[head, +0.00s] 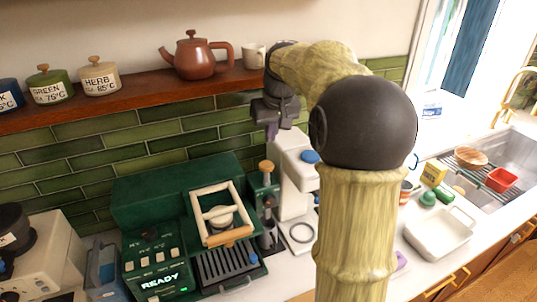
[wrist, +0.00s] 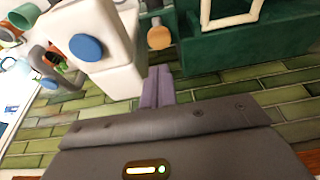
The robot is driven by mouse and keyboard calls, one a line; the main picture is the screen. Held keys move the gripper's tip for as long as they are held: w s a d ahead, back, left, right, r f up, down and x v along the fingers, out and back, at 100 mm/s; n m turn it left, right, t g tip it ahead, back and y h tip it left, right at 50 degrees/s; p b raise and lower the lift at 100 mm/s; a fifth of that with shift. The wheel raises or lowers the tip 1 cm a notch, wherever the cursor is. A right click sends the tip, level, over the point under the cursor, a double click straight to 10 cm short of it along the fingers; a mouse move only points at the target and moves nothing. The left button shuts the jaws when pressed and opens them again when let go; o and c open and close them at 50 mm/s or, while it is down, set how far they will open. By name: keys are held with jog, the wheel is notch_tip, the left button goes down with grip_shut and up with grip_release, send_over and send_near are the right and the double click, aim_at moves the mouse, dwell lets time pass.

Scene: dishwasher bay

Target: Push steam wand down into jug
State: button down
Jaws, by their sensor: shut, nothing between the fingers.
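A wooden knob (head: 267,167) tops an upright dark post at the right side of the green machine (head: 165,195); it may be the steam wand's handle. A dark cylinder (head: 268,236) stands below it, possibly the jug; I cannot tell whether a wand tip is inside. The knob also shows in the wrist view (wrist: 159,37), beyond my fingertips. My gripper (head: 272,131) is shut and empty, high near the tiled wall, above and behind the knob and apart from it. Its purple fingers (wrist: 158,88) lie together in the wrist view. My arm hides part of the counter.
A white machine with a blue disc (head: 310,157) stands just right of the knob. A shelf (head: 130,101) with a brown teapot (head: 196,57), a mug (head: 254,56) and canisters runs above. A white basin (head: 438,236) and a sink rack lie right.

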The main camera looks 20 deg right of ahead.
aim_at(270, 170)
jog(key=x, duration=0.2)
jog(key=p+x, duration=0.1)
jog(key=x, duration=0.2)
jog(key=p+x, duration=0.1)
jog(key=x, duration=0.2)
jog(key=shift+s+f, duration=0.1)
jog(key=shift+s, duration=0.3)
jog(key=shift+f, duration=0.3)
notch_tip(270, 170, down, 6)
jog(key=b, duration=0.4)
jog(key=shift+f, duration=0.1)
jog(key=shift+s+f, duration=0.1)
jog(key=shift+s, duration=0.1)
